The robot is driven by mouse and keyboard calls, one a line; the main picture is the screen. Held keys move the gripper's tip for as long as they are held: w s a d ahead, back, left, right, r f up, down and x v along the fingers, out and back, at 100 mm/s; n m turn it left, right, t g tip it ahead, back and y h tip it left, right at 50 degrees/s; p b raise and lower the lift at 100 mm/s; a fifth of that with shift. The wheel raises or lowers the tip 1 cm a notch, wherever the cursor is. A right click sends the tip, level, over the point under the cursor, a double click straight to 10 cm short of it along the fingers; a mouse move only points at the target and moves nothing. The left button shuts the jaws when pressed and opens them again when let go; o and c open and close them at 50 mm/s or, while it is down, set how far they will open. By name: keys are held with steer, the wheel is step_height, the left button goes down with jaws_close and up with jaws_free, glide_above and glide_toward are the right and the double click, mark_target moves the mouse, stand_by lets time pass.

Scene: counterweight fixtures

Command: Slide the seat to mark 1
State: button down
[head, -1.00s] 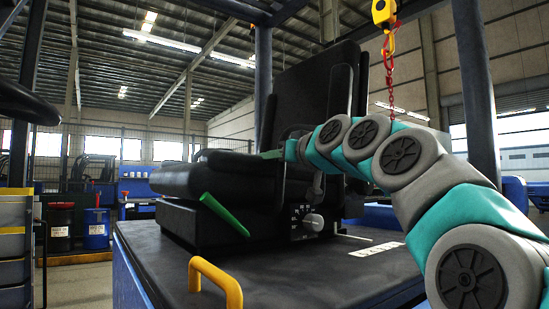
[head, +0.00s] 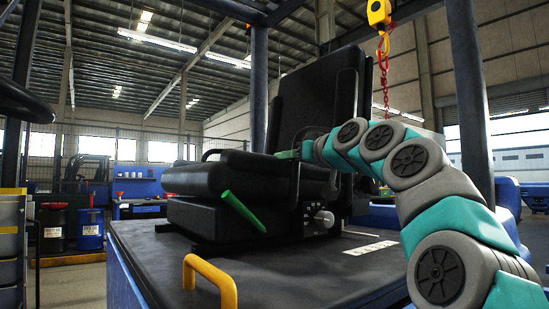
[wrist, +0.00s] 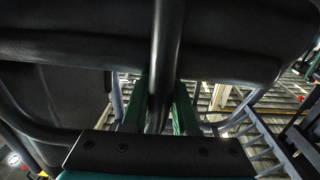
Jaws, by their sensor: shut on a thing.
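The black seat (head: 215,175) stands on a dark deck (head: 290,275), with its backrest (head: 318,100) at the right. A green lever (head: 243,212) slants from its near side, and a dial (head: 324,218) sits low on its side. A pale marked strip (head: 370,246) lies on the deck to the right; its marks are too small to read. My gripper (head: 292,153) is at the seat's side by the backrest. In the wrist view its green fingers (wrist: 162,95) are shut on a black bar (wrist: 166,40) of the seat. The fingertips are partly hidden.
A yellow handle (head: 212,281) rises from the deck's near edge. Blue posts (head: 258,85) frame the deck. A yellow hook block (head: 379,12) with a red chain hangs behind the backrest.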

steer(key=shift+w+d+r, duration=0.1)
steer(key=shift+w+d, duration=0.4)
steer(key=shift+d, duration=0.35)
steer(key=c, duration=0.7)
jaws_free()
steer(key=shift+d, duration=0.1)
steer(key=b+v, duration=0.1)
steer(key=v, duration=0.6)
steer(key=shift+s+d, duration=0.15)
steer(key=shift+s, duration=0.2)
